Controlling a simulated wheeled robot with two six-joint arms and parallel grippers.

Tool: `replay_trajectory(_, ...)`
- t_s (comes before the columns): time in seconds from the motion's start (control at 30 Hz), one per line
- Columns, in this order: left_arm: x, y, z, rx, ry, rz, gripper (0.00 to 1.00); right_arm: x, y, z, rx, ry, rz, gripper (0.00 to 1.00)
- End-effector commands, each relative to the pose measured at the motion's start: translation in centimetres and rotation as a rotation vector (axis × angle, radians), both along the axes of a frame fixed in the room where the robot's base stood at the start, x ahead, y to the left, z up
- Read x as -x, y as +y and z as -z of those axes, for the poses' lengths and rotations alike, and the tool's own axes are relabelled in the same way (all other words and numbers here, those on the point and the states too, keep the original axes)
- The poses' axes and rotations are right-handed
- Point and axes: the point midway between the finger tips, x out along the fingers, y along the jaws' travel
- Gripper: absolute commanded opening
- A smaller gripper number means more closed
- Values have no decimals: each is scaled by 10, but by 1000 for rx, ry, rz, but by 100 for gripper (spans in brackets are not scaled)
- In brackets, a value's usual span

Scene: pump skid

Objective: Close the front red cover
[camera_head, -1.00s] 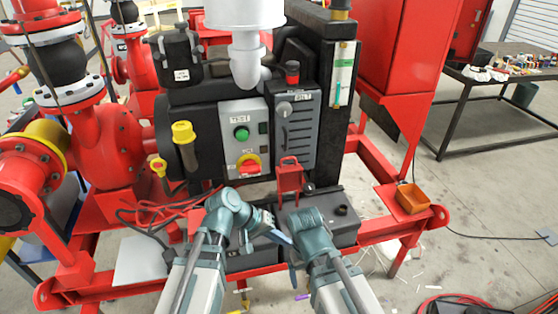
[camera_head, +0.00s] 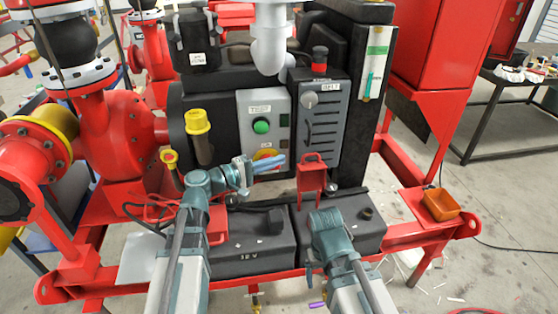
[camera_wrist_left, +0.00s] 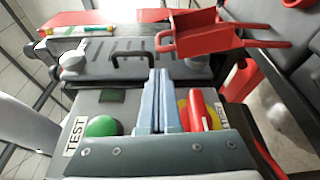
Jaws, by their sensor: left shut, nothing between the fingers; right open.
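The red cover (camera_head: 312,176) is a small red frame-like flap with a handle. It stands out at the lower front of the machine, below the grey BELT panel; it also shows at the top of the left wrist view (camera_wrist_left: 200,32). My left gripper (camera_head: 282,160) is shut and empty, in front of the lower TEST panel and a little left of the cover, not touching it. In the left wrist view its fingers (camera_wrist_left: 157,75) lie together between the green button and the red knob. My right gripper (camera_head: 310,280) is open and low, below the cover, its fingers partly hidden.
The TEST panel has a green button (camera_head: 261,126) and a red-yellow knob (camera_wrist_left: 197,110), partly hidden by my left gripper in the head view. Black battery boxes (camera_head: 250,246) sit below on the red skid frame. An orange tray (camera_head: 440,205) stands at the right.

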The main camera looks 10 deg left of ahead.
Motion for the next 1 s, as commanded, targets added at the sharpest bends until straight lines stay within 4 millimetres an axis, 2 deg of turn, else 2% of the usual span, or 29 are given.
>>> replay_trajectory(0.13,-18,-24,2,0,0,5,0,0,0,1,0,0,0,90)
replay_trajectory(0.4,-41,-52,3,-1,0,3,0,0,0,3,0,0,0,90)
replay_trajectory(0.6,-46,-60,3,-1,0,2,0,0,0,3,0,0,0,90)
replay_trajectory(1.0,-46,-61,3,-2,-3,1,0,0,0,3,0,0,0,90)
